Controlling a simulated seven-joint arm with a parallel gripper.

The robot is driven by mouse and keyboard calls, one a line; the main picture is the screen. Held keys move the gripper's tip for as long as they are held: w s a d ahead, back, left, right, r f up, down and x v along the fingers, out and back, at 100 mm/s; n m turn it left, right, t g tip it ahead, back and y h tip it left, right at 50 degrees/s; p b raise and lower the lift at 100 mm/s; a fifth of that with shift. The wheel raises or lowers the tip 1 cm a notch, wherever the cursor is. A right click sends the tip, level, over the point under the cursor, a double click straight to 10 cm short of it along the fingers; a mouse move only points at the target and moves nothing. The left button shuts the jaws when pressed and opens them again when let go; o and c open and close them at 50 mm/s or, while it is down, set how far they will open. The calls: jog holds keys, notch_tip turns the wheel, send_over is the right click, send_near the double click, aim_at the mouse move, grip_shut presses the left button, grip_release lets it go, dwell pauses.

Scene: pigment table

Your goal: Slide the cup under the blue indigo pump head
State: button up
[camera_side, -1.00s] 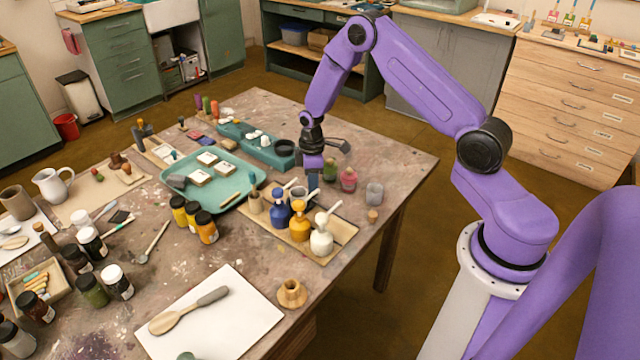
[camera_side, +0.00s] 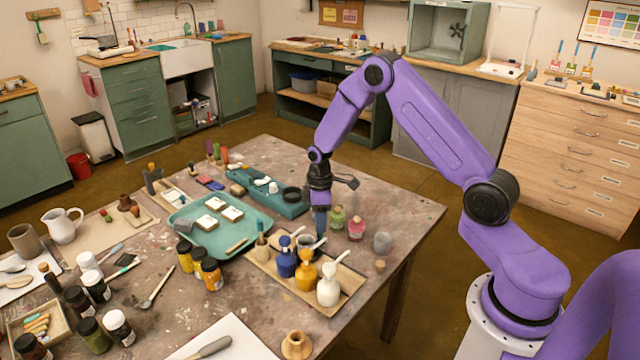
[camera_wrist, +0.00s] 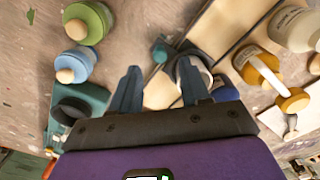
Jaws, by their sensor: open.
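The blue indigo pump bottle (camera_side: 286,262) stands on the board beside an amber pump bottle (camera_side: 305,272) and a white one (camera_side: 328,288). A dark grey cup (camera_side: 306,242) stands just behind the blue bottle, partly hidden by the pump heads. My gripper (camera_side: 320,228) points down at the back edge of the board, just right of the cup. In the wrist view my gripper (camera_wrist: 159,68) is open, with nothing clearly held. The round cup rim (camera_wrist: 204,70) shows behind its right finger. I cannot tell whether they touch.
A green bottle (camera_side: 338,218) and a pink bottle (camera_side: 356,228) stand close right of my gripper. A teal tray (camera_side: 258,222) lies to the left. The right table edge is mostly clear.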

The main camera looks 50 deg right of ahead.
aim_at(319, 235)
notch_tip(319, 235, up, 14)
jog(key=shift+f, duration=0.25)
dwell(0.3)
jog(key=s+a+r+n, duration=0.1)
jog(key=s+a+r, duration=0.2)
jog(key=s+a, duration=0.4)
jog(key=s+a+r+n, duration=0.1)
jog(key=s+a+r, duration=0.2)
jog(key=s+a, duration=0.4)
jog(key=s+n, duration=0.1)
jog(key=s, duration=1.9)
jog(key=shift+r+n, duration=0.3)
jog(key=shift+r, duration=0.15)
